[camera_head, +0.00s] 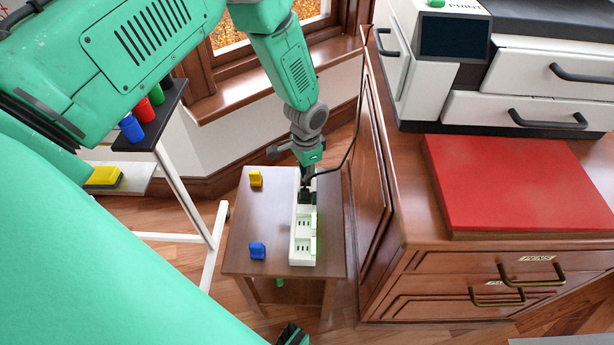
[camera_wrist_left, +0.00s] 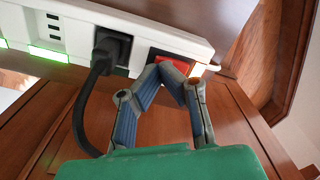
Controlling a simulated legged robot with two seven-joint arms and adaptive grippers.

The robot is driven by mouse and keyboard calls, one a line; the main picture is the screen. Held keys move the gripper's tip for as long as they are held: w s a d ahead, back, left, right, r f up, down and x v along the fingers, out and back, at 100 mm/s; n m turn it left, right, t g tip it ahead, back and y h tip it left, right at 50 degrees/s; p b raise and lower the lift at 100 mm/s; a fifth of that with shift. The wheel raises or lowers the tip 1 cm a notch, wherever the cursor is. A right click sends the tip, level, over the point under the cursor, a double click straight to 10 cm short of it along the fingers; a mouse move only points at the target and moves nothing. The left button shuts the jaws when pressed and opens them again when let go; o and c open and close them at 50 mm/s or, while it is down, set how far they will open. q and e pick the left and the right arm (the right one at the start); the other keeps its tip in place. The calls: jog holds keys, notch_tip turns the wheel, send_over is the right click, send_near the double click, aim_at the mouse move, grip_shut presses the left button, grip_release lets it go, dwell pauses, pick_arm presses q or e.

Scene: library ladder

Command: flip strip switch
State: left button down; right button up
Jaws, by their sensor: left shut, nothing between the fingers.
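The white power strip (camera_head: 302,252) lies lengthwise on a small wooden side table (camera_head: 272,222). Green lights glow along its edge. A black plug (camera_wrist_left: 112,46) with a black cord sits in one socket. At the strip's end in the left wrist view is a red switch (camera_wrist_left: 203,68), partly hidden by my fingers. My left gripper (camera_wrist_left: 172,72) is shut and empty, its fingertips at the red switch; I cannot tell if they touch it. In the head view my left gripper (camera_head: 306,180) is over the strip's far end and hides the switch.
A yellow piece (camera_head: 256,178) and a blue piece (camera_head: 257,250) stand on the table left of the strip. A wooden cabinet (camera_head: 375,190) with a red panel (camera_head: 520,185) and a printer (camera_head: 535,85) on top stands close on the right. A black cord (camera_head: 350,150) hangs between.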

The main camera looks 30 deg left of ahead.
pick_arm(q)
jog(key=shift+a+f, duration=0.1)
jog(key=shift+f, duration=0.05)
jog(key=shift+a+r, duration=0.1)
jog(key=shift+r, duration=0.15)
notch_tip(320, 180, up, 7)
jog(key=p, duration=0.5)
jog(key=shift+f+p, duration=0.2)
jog(key=shift+p, duration=0.2)
jog(key=shift+f, duration=0.1)
